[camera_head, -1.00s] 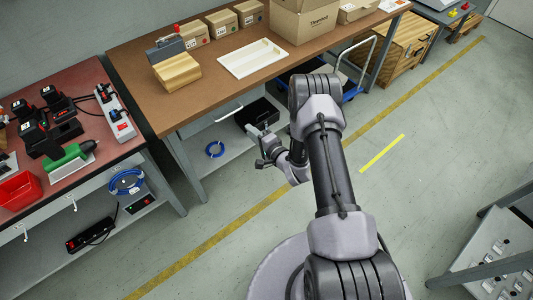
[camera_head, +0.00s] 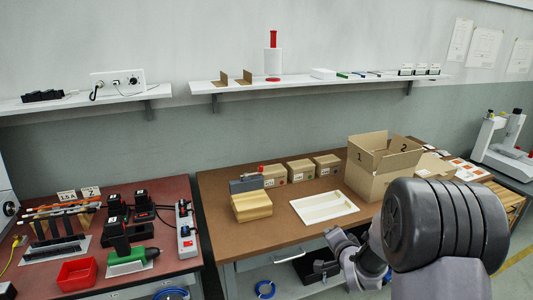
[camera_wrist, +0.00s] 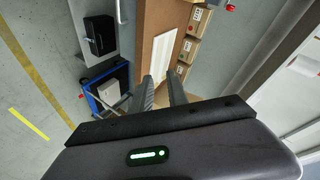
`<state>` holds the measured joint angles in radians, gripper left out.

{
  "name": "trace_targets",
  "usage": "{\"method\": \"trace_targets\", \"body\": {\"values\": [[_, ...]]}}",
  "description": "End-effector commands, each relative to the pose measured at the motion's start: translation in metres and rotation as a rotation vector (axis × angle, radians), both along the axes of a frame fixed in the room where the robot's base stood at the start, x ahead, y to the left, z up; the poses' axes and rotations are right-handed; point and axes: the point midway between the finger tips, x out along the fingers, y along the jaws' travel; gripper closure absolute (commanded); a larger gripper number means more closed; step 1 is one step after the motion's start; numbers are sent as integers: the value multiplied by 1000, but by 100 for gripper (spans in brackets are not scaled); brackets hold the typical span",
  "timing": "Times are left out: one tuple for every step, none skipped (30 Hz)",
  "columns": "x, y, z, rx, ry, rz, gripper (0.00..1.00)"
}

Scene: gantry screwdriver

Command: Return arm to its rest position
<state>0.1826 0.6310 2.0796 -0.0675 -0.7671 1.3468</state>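My gripper (camera_wrist: 162,90) shows in the wrist view with its two dark fingers apart and nothing between them. In the head view my gripper (camera_head: 338,240) is partly seen at the lower right, in front of the brown bench (camera_head: 290,227). My arm (camera_head: 440,225) is folded, with a large dark joint close to the head camera that hides part of the bench's right end.
The brown bench holds a wooden block (camera_head: 251,206), a white tray (camera_head: 323,206), several small cartons and an open cardboard box (camera_head: 383,165). A red bench (camera_head: 165,255) with tools stands at left. A blue cart (camera_wrist: 107,90) stands beside the brown bench.

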Motion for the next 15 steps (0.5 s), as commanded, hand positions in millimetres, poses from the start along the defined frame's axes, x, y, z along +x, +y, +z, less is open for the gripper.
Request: {"method": "trace_targets", "body": {"values": [[-18,2,45,-72,36,0,80],[-35,4,66,-116,75,3,80],[-62,8,91,-167,129,18,80],[-85,12,108,-200,172,34,80],[-109,18,122,-228,212,57,80],[-145,28,138,-260,265,96,80],[-173,36,148,-278,302,132,80],[-201,45,155,-292,337,172,80],[-237,56,161,-306,379,230,80],[-261,65,163,-313,403,275,80],[-284,74,164,-318,425,319,80],[-310,83,165,-320,446,373,80],[-327,90,164,-323,459,411,80],[-342,96,164,-322,468,444,80],[-357,102,162,-323,477,481,80]]}}
